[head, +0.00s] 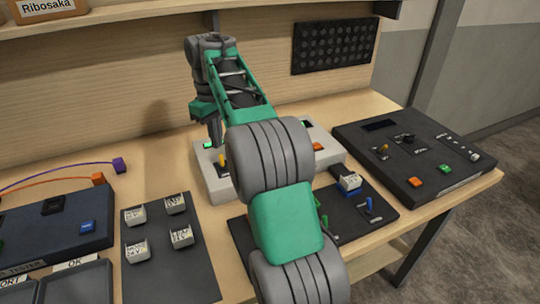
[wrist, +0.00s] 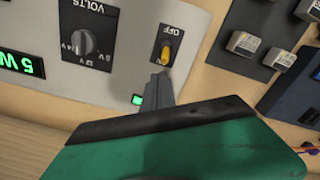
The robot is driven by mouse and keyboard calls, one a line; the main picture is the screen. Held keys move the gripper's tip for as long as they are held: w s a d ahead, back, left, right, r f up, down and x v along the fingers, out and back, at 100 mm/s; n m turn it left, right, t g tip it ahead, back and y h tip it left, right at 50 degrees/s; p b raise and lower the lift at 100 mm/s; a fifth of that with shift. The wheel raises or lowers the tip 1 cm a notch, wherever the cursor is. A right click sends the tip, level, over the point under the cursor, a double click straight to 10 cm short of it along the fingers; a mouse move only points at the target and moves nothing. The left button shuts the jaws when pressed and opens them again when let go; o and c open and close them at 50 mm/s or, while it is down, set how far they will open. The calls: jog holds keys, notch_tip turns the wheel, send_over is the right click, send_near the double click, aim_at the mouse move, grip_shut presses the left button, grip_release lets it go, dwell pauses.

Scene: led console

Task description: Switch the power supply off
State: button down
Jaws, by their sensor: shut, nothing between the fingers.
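The power supply is a light grey box (head: 214,187) at the middle of the bench, partly hidden behind my arm. In the wrist view its panel (wrist: 130,30) shows a toggle switch with a yellow lever (wrist: 166,53) on a black plate. "OFF" is printed at the plate's upper end, and the lever tip leans toward the opposite end. A green indicator (wrist: 137,99) beside it is lit. My gripper (wrist: 161,76) is shut and empty, its fingertips right at the lever's lower end; contact is unclear. It points down over the box in the head view (head: 214,143).
A voltage knob (wrist: 84,42) and lit green display (wrist: 20,63) share the panel. A dark board with several small labelled modules (head: 165,268) lies left. A dark console (head: 400,155) stands right. A dark board (head: 380,212) with a module lies in front, partly under my arm.

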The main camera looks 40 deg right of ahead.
jog(key=shift+f+b, duration=1)
jog(key=shift+f, duration=0.1)
jog(key=shift+f, duration=0.1)
jog(key=shift+s+a+b, duration=0.2)
jog(key=shift+s+b, duration=0.55)
jog(key=shift+s, duration=0.3)
notch_tip(320, 180, up, 7)
jog(key=p, duration=0.7)
jog(key=shift+w+p, duration=0.3)
jog(key=shift+w, duration=0.05)
